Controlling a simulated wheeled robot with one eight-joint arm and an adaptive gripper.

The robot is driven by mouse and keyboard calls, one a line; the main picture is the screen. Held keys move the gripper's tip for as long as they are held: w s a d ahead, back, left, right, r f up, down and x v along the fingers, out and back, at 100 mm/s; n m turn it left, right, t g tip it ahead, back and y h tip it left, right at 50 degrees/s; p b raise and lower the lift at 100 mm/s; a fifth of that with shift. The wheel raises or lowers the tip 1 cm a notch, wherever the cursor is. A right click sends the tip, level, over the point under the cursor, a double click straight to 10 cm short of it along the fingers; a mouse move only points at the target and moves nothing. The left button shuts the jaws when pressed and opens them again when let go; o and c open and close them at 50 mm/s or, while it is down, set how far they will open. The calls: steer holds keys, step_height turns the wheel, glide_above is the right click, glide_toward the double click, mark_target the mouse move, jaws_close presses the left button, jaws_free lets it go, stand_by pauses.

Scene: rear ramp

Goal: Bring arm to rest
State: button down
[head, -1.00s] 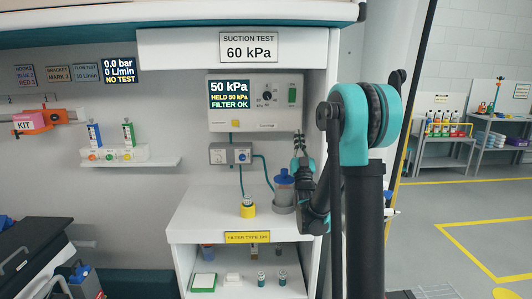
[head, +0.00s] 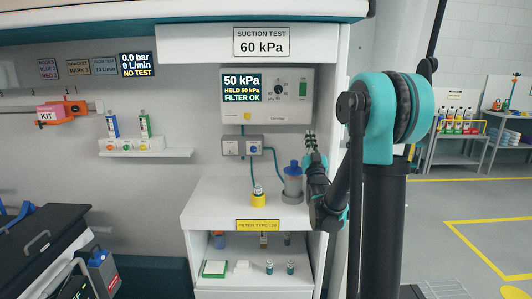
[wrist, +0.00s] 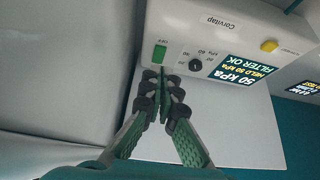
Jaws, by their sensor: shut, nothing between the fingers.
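My arm rises at the right of the head view and folds down and left.
The cabinet's right side panel (head: 332,150) is close behind my arm. Open floor (head: 450,200) lies to the right.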

steer(key=s+d+f+g, duration=0.1)
steer(key=s+f+g, duration=0.5)
steer(key=f, duration=0.3)
steer(key=s+f+g, duration=0.5)
steer(key=s+f, duration=0.1)
steer(key=f, duration=0.4)
steer(key=s+f+g, duration=0.4)
steer(key=s+f, duration=0.3)
steer(key=s, duration=0.5)
steer(key=s+d+f+g, duration=0.1)
steer(key=s+f+g, duration=0.4)
steer(key=s, duration=0.7)
step_height(320, 180, down, 2)
steer(key=shift+s+d+f, duration=0.1)
steer(key=shift+s+d, duration=0.1)
steer(key=shift+d, duration=0.05)
